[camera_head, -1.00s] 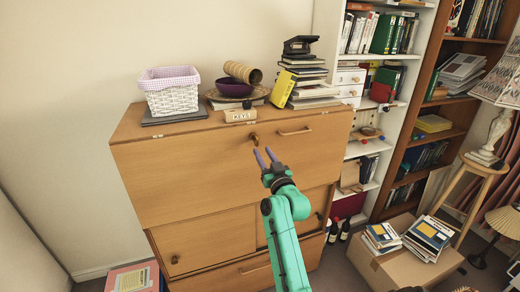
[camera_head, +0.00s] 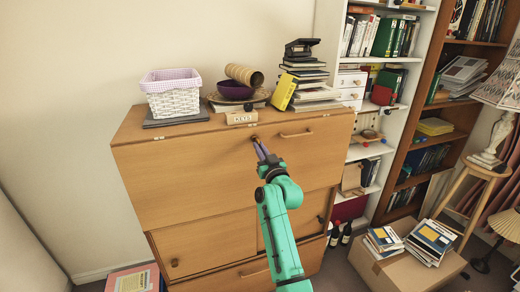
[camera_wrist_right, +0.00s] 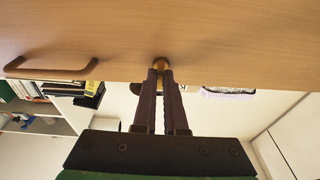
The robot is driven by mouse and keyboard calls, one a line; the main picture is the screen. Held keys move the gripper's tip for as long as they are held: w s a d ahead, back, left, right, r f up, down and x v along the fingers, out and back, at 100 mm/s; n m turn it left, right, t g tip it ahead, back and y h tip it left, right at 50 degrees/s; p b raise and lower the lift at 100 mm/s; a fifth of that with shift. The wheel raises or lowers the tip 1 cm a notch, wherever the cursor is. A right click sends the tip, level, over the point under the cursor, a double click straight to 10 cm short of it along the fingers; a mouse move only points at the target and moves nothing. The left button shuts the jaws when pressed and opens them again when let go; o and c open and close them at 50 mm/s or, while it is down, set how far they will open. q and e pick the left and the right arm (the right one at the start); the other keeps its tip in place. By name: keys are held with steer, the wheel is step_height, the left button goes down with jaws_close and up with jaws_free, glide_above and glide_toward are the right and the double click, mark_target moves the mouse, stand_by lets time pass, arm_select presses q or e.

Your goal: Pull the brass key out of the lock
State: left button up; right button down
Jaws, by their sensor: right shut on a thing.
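The brass key (camera_wrist_right: 161,64) shows in the right wrist view as a small round brass piece at the front of the wooden bureau (camera_head: 185,180). My right gripper (camera_head: 259,147) reaches up to the upper panel of the bureau, just below the KEYS sign. In the right wrist view my right gripper (camera_wrist_right: 161,75) has its two fingertips closed together on the key. The key is still at the panel; its shaft and the lock are hidden behind the fingertips. My left gripper is not in view.
A wooden bar handle (camera_head: 296,133) is right of the key on the same panel. The KEYS sign (camera_head: 241,117), a purple bowl (camera_head: 234,88), a white basket (camera_head: 172,100) and stacked books stand on top. A cardboard box (camera_head: 405,265) with books stands at right.

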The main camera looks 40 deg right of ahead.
steer(key=r+p+v, duration=0.1)
steer(key=p+v, duration=0.1)
steer(key=v, duration=0.4)
stand_by(0.7)
